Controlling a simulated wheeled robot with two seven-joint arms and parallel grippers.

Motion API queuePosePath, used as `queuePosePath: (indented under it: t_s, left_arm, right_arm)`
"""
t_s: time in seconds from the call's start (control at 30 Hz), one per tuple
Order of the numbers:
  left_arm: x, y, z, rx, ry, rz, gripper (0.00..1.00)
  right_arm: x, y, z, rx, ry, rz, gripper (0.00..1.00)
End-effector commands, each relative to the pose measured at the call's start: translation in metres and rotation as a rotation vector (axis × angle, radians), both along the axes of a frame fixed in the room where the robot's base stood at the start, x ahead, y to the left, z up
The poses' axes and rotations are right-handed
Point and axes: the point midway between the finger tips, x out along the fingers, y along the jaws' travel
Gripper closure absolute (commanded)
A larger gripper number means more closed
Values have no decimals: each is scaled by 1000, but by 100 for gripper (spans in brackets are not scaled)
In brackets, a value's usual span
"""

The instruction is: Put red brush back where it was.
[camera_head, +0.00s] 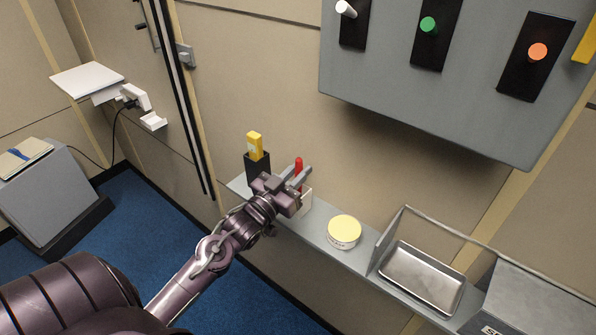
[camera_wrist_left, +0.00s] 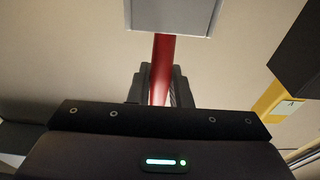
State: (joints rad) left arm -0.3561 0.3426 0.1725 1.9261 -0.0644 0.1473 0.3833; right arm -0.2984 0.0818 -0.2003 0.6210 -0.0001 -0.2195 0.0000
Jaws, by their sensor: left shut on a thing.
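The red brush shows as a red handle (camera_head: 298,164), upright above the shelf at the wall. My left gripper (camera_head: 297,179) is shut on the red handle. My right gripper is not in view.
A black holder (camera_head: 257,166) with a yellow-handled thing (camera_head: 254,145) stands close left of the gripper. On the narrow grey shelf (camera_head: 306,229) to the right are a round yellow-topped tin (camera_head: 344,231) and a metal tray (camera_head: 422,277). A control panel (camera_head: 400,88) hangs above.

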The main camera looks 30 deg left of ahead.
Motion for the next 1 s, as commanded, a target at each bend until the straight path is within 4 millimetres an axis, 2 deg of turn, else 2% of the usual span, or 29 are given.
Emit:
queuePosePath:
  t_s: [0.17, 0.2, 0.37, 0.73, 0.87, 1.0]
  left_arm:
    - [0, 0, -3, 0, 0, 0, 100]
    - [0, 0, -3, 0, 0, 0, 81]
    - [0, 0, -2, 0, 0, 0, 61]
    - [-2, 0, 0, 0, 1, 0, 61]
    - [-19, 2, -5, -1, 3, 1, 61]
    - [-46, 4, -10, 0, 5, 1, 61]
  right_arm:
    - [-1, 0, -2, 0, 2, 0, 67]
    - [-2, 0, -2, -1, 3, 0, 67]
    - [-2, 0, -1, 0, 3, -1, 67]
    - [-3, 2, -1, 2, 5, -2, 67]
    - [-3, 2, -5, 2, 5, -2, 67]
    - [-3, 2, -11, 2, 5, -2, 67]
